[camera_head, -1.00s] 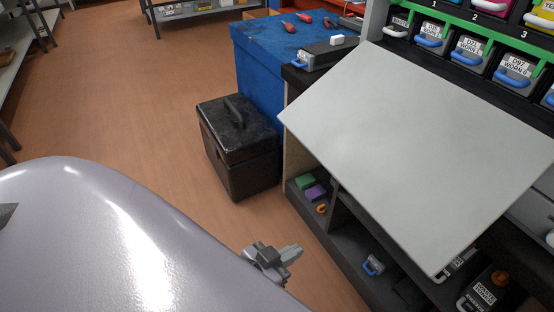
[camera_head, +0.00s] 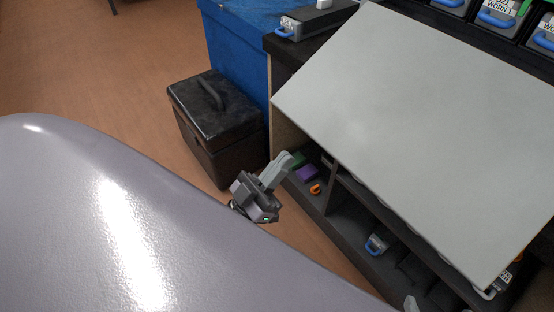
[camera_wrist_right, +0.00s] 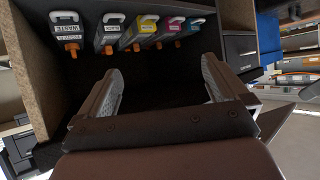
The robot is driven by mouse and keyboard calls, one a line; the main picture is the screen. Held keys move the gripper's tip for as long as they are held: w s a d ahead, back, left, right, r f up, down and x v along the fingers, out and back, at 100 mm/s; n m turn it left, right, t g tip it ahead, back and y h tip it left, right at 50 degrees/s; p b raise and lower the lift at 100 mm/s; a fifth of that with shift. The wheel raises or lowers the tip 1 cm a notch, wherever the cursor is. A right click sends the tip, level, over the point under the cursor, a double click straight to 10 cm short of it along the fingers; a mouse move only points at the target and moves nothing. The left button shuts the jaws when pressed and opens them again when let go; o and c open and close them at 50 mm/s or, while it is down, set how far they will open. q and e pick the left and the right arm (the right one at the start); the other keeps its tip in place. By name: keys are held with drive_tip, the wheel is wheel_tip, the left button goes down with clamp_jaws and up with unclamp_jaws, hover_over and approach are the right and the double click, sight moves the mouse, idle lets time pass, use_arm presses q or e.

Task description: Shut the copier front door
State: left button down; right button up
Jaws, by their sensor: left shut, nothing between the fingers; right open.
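The copier front door (camera_head: 425,130) is a large flat light grey panel in the head view. It hangs open, sloping out from the copier, over the dark shelves below. Worn cartridges in the copier (camera_head: 497,14) show above its upper edge. My left gripper (camera_head: 279,170) is shut and empty, just off the door's lower left side in the picture; I cannot tell the depth gap. My right gripper (camera_wrist_right: 160,75) is open and empty in the right wrist view, with a dark compartment before it. The door cannot be made out clearly in that view.
A black toolbox (camera_head: 217,122) stands on the floor beside the blue cabinet (camera_head: 232,45). A grey cartridge (camera_head: 315,20) lies on the dark top. Lower shelves hold a purple box (camera_head: 307,173) and small parts. Labelled cartridges (camera_wrist_right: 140,32) line the compartment. Floor is clear at left.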

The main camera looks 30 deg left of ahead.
sight(322, 107)
use_arm(q)
drive_tip(key=p+x, duration=0.3)
drive_tip(key=x, duration=0.9)
drive_tip(key=shift+s+r, duration=0.1)
drive_tip(key=shift+s, duration=0.1)
drive_tip(key=shift+r+p, duration=0.3)
drive_tip(key=shift+p, duration=0.05)
wheel_tip(322, 107, up, 3)
drive_tip(key=shift+f+p, duration=0.25)
drive_tip(key=shift+p, duration=0.9)
wheel_tip(322, 107, up, 4)
drive_tip(key=p, duration=0.3)
drive_tip(key=shift+s+p, duration=0.1)
drive_tip(key=shift+p, duration=0.2)
drive_tip(key=shift+f, duration=0.2)
use_arm(e)
drive_tip(key=shift+m+g+h, duration=0.6)
drive_tip(key=s+d+r, duration=0.1)
drive_tip(key=d, duration=0.1)
drive_tip(key=s+d+r, duration=0.1)
drive_tip(key=shift+s+d+r, duration=0.2)
drive_tip(key=shift+d, duration=0.15)
